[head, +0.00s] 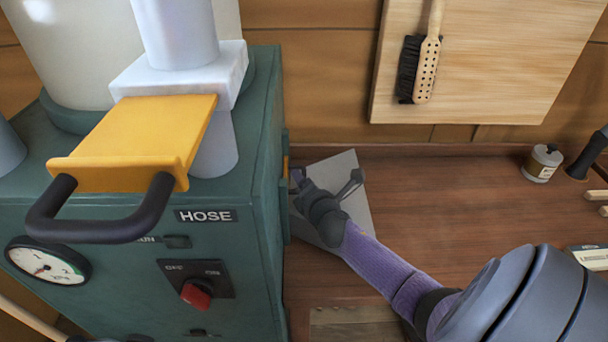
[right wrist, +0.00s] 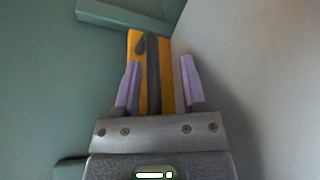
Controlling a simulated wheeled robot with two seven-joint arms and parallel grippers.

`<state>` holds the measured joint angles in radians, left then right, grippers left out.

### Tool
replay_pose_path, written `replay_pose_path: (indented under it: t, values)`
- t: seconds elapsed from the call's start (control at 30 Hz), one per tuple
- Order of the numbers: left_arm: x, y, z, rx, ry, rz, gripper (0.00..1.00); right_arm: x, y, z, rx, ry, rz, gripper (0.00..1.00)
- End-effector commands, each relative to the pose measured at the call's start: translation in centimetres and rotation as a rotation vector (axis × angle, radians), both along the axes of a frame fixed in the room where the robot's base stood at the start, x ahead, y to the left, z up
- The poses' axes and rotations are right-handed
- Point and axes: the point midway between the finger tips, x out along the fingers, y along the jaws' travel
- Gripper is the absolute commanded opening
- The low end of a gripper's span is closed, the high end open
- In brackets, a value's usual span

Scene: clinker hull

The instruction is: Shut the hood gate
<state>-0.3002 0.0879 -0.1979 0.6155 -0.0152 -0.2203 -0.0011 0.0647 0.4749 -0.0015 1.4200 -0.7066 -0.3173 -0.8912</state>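A yellow gate plate (right wrist: 136,48) with a dark handle (right wrist: 152,70) shows in the right wrist view, beside a green wall. In the head view only a yellow sliver (head: 285,167) shows on the green cabinet's right side. No label on it is readable. My right gripper (head: 326,180) is beside that cabinet side. In the right wrist view my right gripper (right wrist: 160,68) is open, its fingers apart on either side of the handle in the picture. I cannot tell whether they touch it. My left gripper is not in view.
A second yellow gate (head: 150,130) with a black handle sticks out of a white duct above the HOSE label (head: 206,216) on the green cabinet (head: 250,250). A pale grey panel (head: 352,166) is behind my right gripper. The wooden bench (head: 450,190) has free room; a tin (head: 542,163) stands right.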

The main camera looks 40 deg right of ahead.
Motion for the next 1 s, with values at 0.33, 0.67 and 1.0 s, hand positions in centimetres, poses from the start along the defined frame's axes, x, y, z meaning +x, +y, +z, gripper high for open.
replay_pose_path:
  t: [0.33, 0.67, 1.0]
  values:
    - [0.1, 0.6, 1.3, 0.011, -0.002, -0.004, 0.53, -2.9, 1.2, 1.0, 0.003, 0.000, 0.001, 0.53]
    - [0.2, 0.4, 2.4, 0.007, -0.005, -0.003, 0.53, -8.4, 3.3, 2.0, 0.001, 0.001, 0.000, 0.53]
    - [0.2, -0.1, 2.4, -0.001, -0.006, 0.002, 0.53, -9.0, 3.5, 2.2, 0.000, 0.000, -0.001, 0.53]
